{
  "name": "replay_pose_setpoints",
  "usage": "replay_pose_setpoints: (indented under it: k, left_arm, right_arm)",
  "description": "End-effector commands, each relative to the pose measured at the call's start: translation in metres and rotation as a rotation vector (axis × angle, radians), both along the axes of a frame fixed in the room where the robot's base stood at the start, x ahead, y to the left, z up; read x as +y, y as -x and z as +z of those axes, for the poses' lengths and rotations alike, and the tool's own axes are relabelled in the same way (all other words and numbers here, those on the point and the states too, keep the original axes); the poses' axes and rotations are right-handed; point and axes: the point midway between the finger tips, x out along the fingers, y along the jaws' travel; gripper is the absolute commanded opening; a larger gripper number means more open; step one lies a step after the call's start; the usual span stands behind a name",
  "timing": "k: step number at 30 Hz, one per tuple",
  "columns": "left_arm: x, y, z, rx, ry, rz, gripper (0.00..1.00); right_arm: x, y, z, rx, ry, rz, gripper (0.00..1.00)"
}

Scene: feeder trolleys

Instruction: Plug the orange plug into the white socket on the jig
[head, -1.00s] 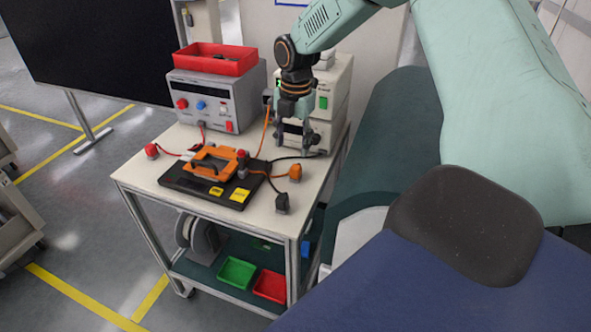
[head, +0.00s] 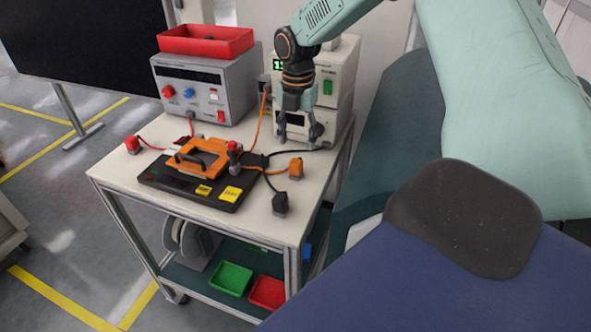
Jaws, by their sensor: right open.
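The orange plug (head: 296,168) lies on the trolley top, right of the jig, on an orange cable. The jig (head: 160,181) is a black base with an orange clamp frame (head: 212,150) and yellow labels. I cannot make out the white socket on it. My right gripper (head: 299,138) hangs open and empty, fingers down, above and behind the orange plug, in front of the white instruments. It is apart from the plug. My left gripper is not in view.
A black plug (head: 280,203) lies near the trolley's front right edge, and a red plug (head: 132,145) at the left. A grey power supply (head: 205,85) bearing a red tray (head: 205,40) and stacked white instruments (head: 338,85) stand behind. Cables cross the top. Bins sit on the shelf below.

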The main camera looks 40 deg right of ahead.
Motion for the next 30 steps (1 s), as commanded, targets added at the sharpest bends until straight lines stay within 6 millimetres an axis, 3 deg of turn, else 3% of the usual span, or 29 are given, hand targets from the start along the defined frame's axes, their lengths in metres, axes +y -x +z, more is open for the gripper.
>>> replay_pose_setpoints:
  k: [11,20,30]
  left_arm:
    - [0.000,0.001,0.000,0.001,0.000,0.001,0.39]
    - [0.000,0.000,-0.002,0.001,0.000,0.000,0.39]
    - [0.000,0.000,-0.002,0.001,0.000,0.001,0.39]
  right_arm:
    - [0.003,0.002,-0.001,0.000,-0.001,0.000,0.55]
    - [0.002,0.001,-0.026,0.002,0.000,0.001,0.55]
    - [0.002,0.000,-0.031,0.003,-0.001,0.001,0.55]
